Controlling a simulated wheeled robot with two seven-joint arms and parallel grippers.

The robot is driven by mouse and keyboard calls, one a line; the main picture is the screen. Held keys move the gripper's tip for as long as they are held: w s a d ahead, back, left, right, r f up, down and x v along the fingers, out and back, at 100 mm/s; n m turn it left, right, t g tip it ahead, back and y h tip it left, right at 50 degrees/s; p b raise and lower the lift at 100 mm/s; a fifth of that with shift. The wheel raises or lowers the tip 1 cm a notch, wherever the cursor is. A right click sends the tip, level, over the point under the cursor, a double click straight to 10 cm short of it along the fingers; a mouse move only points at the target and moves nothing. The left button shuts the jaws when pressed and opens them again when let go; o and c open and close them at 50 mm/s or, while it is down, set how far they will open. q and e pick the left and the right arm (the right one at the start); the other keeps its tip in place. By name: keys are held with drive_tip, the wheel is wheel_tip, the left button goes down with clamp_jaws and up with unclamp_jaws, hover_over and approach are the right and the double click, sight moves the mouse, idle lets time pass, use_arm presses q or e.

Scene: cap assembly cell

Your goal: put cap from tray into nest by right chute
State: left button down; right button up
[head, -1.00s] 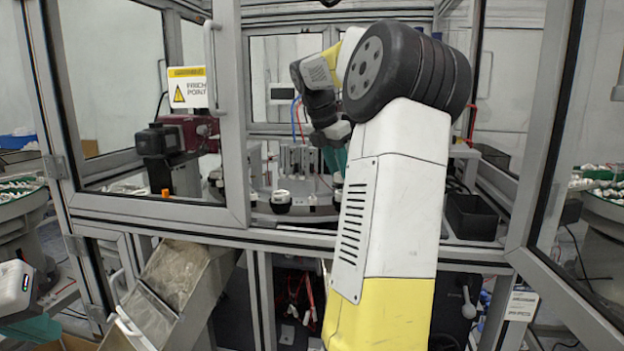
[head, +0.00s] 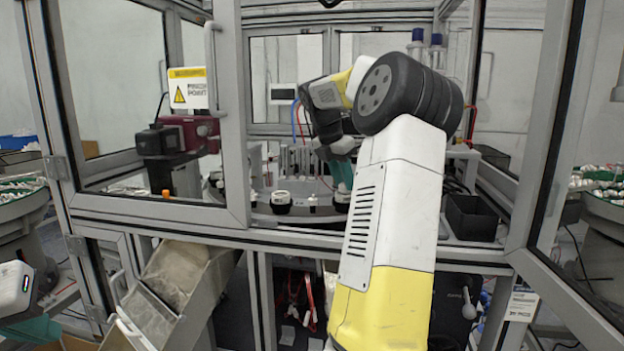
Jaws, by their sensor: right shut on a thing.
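My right arm reaches into the cell and hides much of what lies behind it. Only the teal fingers of my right gripper (head: 342,173) show, pointing down beside the forearm. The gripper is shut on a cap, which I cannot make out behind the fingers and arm. Just below the fingers is a dark nest with a white top (head: 342,198), partly covered by my arm. A similar dark nest (head: 281,202) stands to its left. My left gripper (head: 32,330) shows at the lower left edge, cut off, its opening unclear. The right chute cannot be made out.
A metal chute (head: 178,285) slopes down at the lower left. A black bin (head: 471,217) stands right of my arm. Bowls of parts (head: 20,196) stand outside both sides. The door frame (head: 232,120) and right-hand post (head: 545,130) border the opening.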

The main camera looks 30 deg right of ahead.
drive_tip(key=shift+f, duration=0.45)
drive_tip(key=o, duration=0.8)
drive_tip(key=shift+o, duration=0.2)
drive_tip(key=shift+r, duration=0.35)
drive_tip(key=v, duration=1.2)
drive_tip(key=shift+r, duration=0.25)
